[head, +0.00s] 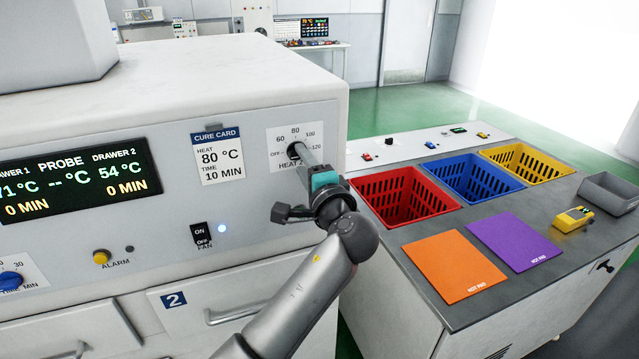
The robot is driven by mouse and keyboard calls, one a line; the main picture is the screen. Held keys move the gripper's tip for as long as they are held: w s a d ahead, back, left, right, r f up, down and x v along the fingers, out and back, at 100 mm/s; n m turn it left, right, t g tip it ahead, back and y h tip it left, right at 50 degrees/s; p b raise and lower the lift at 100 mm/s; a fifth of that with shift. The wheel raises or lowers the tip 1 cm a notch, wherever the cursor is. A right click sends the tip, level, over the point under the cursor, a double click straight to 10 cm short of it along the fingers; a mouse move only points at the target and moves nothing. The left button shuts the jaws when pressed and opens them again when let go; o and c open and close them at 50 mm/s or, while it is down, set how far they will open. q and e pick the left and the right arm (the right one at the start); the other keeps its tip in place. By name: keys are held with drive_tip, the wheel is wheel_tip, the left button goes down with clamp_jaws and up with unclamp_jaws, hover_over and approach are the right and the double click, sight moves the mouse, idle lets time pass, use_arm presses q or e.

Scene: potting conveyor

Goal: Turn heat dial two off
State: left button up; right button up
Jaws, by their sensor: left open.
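The heat dial two (293,150) is on the white front panel of the oven, on a plate marked OFF, 60, 80, 100 and 120. Its label reads "HEAT 2", partly covered. My left gripper (308,166) is open and reaches up to the dial from the lower right. Its tip overlaps the dial's knob, and I cannot tell whether it touches. My right gripper is not in view.
A cure card (219,155) reading 80 °C and 10 min is left of the dial. Below are a fan switch (201,235) and drawer 2 (215,300). On the right, a bench holds red (392,197), blue (472,178) and yellow (528,163) crates.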

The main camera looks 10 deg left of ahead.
use_arm(q)
drive_tip(key=p+v, duration=0.2)
drive_tip(key=v, duration=1.1)
drive_tip(key=shift+s+d+p, duration=0.2)
drive_tip(key=shift+s+p, duration=0.1)
drive_tip(key=shift+p, duration=0.05)
wheel_tip(320, 180, down, 33)
drive_tip(key=s+m+g+h+b, duration=0.2)
drive_tip(key=m+g+h+b, duration=0.15)
drive_tip(key=h+b, duration=0.2)
drive_tip(key=s+a+f+n+g+h+b, duration=0.1)
drive_tip(key=s+f+n+g+b, duration=0.15)
drive_tip(key=s+f, duration=0.6)
drive_tip(key=s+a+f+n+g+h+b, duration=0.1)
drive_tip(key=s+a+f+g+h, duration=0.2)
drive_tip(key=f, duration=1)
drive_tip(key=s+a+f+n+g+b, duration=0.1)
drive_tip(key=s+a+f+n, duration=0.1)
drive_tip(key=s+f, duration=0.3)
drive_tip(key=s+a+f+n+g+b, duration=0.2)
drive_tip(key=s+f, duration=0.4)
drive_tip(key=s, duration=0.8)
drive_tip(key=s+a+f+n+g+b, duration=0.2)
drive_tip(key=s+f+n, duration=0.2)
drive_tip(key=s, duration=0.6)
wheel_tip(320, 180, down, 2)
drive_tip(key=shift+a+f+n, duration=0.1)
drive_tip(key=shift+a+n, duration=0.05)
drive_tip(key=shift+n, duration=0.15)
